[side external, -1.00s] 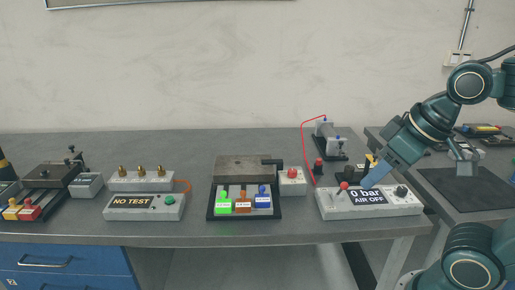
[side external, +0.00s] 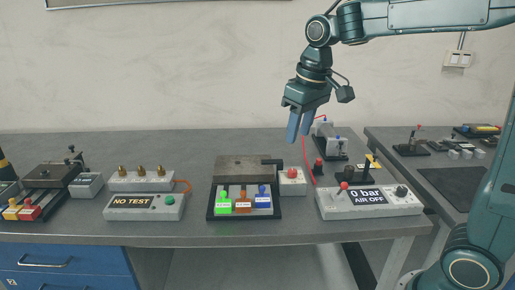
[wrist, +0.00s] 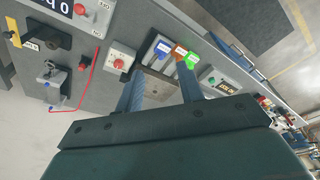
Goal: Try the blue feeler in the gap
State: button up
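The blue feeler (side external: 263,198) lies in the right slot of a black tray (side external: 245,216), beside an orange-brown feeler (side external: 243,202) and a green feeler (side external: 223,203). In the wrist view the blue feeler (wrist: 162,49) shows beyond my fingers. A brown-grey block (side external: 243,169) stands behind the feelers on the same fixture, with a dark bar at its right. I cannot make out the gap itself. My gripper (side external: 299,126) points down, high above the bench, to the right of the feelers. In the wrist view its fingers (wrist: 160,92) are apart with nothing held between them.
A grey box with a red knob (side external: 292,181) stands right of the block. Further right are a "0 bar AIR OFF" panel (side external: 370,203) and a clamped cylinder (side external: 328,140) with a red hose. A "NO TEST" box (side external: 143,207) stands left. The front bench strip is clear.

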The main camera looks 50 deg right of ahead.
jog(key=g, duration=0.2)
send_over(262, 187)
jog(key=s, duration=0.1)
notch_tip(262, 187, down, 6)
jog(key=shift+w+d+f, duration=0.1)
jog(key=shift+w+f, duration=0.45)
jog(key=shift+f, duration=0.1)
notch_tip(262, 187, down, 14)
jog(key=shift+r, duration=0.2)
